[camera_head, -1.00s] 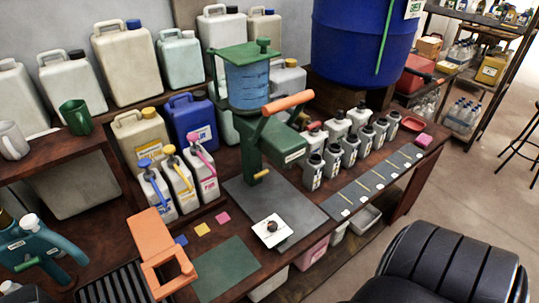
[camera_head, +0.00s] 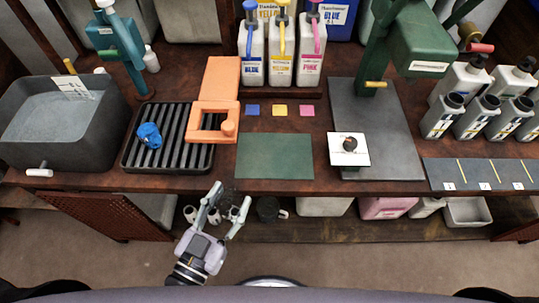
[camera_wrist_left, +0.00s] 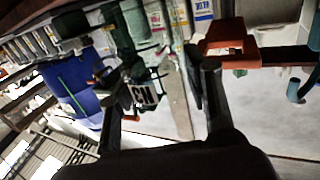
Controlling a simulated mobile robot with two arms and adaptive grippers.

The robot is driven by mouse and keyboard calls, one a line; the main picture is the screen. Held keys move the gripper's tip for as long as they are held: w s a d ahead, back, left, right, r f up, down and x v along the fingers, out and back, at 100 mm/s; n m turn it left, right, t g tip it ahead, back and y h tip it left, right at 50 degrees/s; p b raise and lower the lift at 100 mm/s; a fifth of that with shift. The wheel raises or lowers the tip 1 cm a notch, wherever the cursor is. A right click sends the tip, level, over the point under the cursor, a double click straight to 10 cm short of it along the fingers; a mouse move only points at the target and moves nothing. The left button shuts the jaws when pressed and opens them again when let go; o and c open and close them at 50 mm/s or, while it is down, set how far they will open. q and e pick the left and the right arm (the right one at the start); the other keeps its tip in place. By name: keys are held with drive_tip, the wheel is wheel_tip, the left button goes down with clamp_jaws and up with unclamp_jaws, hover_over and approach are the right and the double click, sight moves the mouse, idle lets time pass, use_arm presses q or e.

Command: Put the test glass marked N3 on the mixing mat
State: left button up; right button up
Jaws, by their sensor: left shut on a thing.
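My left gripper (camera_head: 228,207) is in front of the bench's front edge, with its fingers pointing up toward the bench. It is shut on a clear glass, which is dark and hard to make out in the head view. In the left wrist view the label N3 (camera_wrist_left: 143,93) shows upside down between the fingers. A flat green mat (camera_head: 275,156), which looks like the mixing mat, lies bare on the bench, beyond the gripper and to its right. My right gripper is not in view.
An orange frame (camera_head: 214,138) and a black drain rack (camera_head: 180,160) with a blue crumpled thing lie left of the mat. A white tile (camera_head: 349,160) lies to the right. Blue, yellow and pink squares (camera_head: 280,110) and pump bottles (camera_head: 282,55) stand behind.

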use_arm(q)
drive_tip(key=f+x, duration=0.1)
drive_tip(key=x, duration=0.4)
drive_tip(key=f+x, duration=0.1)
drive_tip(key=x, duration=0.5)
drive_tip(key=f+x, duration=0.1)
drive_tip(key=x, duration=0.4)
drive_tip(key=shift+w+d+p, duration=0.15)
drive_tip(key=shift+w+p, duration=0.2)
drive_tip(key=shift+f, duration=0.1)
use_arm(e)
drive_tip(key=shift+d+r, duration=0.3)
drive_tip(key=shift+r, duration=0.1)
use_arm(q)
drive_tip(key=shift+f, duration=0.15)
drive_tip(key=o, duration=1.4)
drive_tip(key=shift+o, duration=0.8)
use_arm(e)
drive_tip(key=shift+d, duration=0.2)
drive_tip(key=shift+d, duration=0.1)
